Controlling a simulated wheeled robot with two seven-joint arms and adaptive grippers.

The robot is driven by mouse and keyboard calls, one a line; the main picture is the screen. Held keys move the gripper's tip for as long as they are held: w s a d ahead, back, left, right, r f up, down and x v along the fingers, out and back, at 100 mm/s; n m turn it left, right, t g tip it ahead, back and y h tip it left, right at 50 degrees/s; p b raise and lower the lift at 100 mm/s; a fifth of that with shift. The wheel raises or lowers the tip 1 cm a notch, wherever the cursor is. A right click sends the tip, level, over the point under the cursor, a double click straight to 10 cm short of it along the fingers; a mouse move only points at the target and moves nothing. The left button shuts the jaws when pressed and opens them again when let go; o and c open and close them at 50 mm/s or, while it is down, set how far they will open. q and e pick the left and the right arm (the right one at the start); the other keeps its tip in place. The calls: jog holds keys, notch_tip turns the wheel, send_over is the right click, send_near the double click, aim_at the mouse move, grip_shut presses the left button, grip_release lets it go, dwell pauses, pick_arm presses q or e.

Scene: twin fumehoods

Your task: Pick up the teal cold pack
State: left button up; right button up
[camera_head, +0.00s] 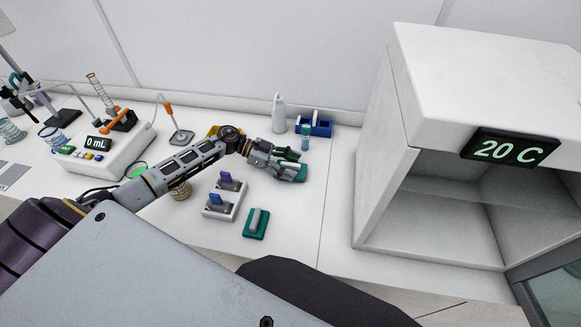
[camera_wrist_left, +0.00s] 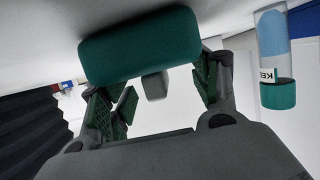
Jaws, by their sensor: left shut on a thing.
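A teal cold pack (camera_head: 297,175) is at my left gripper (camera_head: 281,162) in the head view, over the middle of the white counter. In the left wrist view the pack (camera_wrist_left: 140,47) is a rounded teal block with a grey grip (camera_wrist_left: 154,86) facing my gripper. Whether the pack touches the counter is hard to tell. A second teal block with a grey grip (camera_head: 256,222) lies nearer on the counter. My right gripper is not in view.
A white block with purple and blue handled pieces (camera_head: 224,200) stands left of the second pack. A blue-and-teal vial (camera_head: 305,139), a blue rack (camera_head: 317,129) and a white bottle (camera_head: 279,113) stand behind. A white chamber reading 20 C (camera_head: 440,125) stands right.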

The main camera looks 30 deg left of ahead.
aim_at(291, 163)
pick_arm(q)
jog(key=shift+r+b, duration=0.3)
jog(key=shift+r, duration=4.7)
